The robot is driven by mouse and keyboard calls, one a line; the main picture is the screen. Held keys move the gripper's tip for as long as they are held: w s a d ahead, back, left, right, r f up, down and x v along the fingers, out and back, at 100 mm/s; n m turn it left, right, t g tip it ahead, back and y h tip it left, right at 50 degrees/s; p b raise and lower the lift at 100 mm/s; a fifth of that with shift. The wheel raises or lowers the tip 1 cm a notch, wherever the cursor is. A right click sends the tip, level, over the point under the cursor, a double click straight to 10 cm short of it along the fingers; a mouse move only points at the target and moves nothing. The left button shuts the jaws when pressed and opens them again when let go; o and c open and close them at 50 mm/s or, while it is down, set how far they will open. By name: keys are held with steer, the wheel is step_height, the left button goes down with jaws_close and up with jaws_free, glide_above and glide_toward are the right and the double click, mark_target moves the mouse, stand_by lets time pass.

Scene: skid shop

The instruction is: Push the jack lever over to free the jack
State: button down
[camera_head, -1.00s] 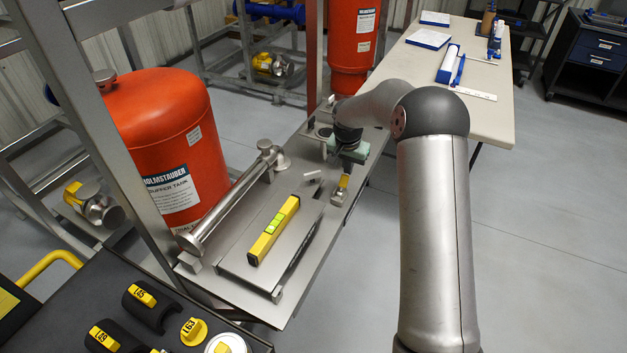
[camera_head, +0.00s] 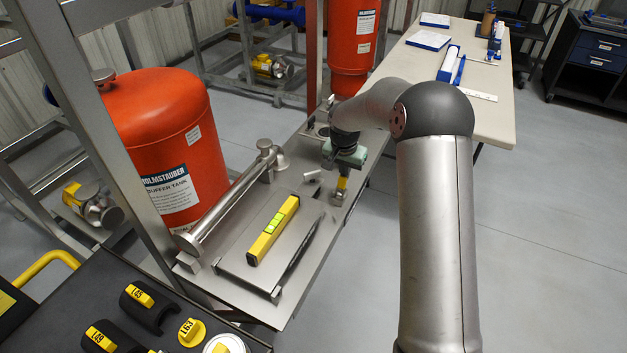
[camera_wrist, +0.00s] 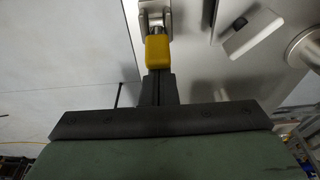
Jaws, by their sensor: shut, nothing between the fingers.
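The jack lever has a yellow grip (camera_head: 342,184) and sits near the right edge of the steel skid, past the far end of the flat plate. In the wrist view the yellow grip (camera_wrist: 158,50) hangs from a metal bracket (camera_wrist: 154,16). My gripper (camera_head: 343,173) is shut and empty, just above the lever in the head view. In the wrist view its dark fingers (camera_wrist: 158,90) are together, with their tips right at the end of the yellow grip. I cannot tell whether they touch it. My gripper's body partly hides the lever's surroundings in the head view.
A yellow spirit level (camera_head: 273,230) lies on the flat plate (camera_head: 243,270). A steel pipe (camera_head: 225,205) runs along the skid's left side, beside the orange buffer tank (camera_head: 165,140). A small metal piece (camera_head: 312,177) stands left of the lever. Open floor lies to the right.

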steer(key=shift+s+a+f, duration=0.1)
steer(key=shift+s+a, duration=0.2)
steer(key=shift+s, duration=0.25)
steer(key=shift+s+a+b, duration=0.4)
steer(key=shift+s+b, duration=0.2)
steer(key=shift+s, duration=0.15)
steer(key=shift+w+d+r+p, duration=0.15)
steer(key=shift+r+p, duration=0.5)
steer(key=shift+r, duration=0.55)
steer(key=shift+w+r+p, duration=0.15)
steer(key=shift+r+p, duration=0.45)
steer(key=shift+r, duration=0.6)
steer(key=shift+w+d+r+p, duration=0.15)
steer(key=shift+r+p, duration=0.5)
steer(key=shift+r, duration=0.55)
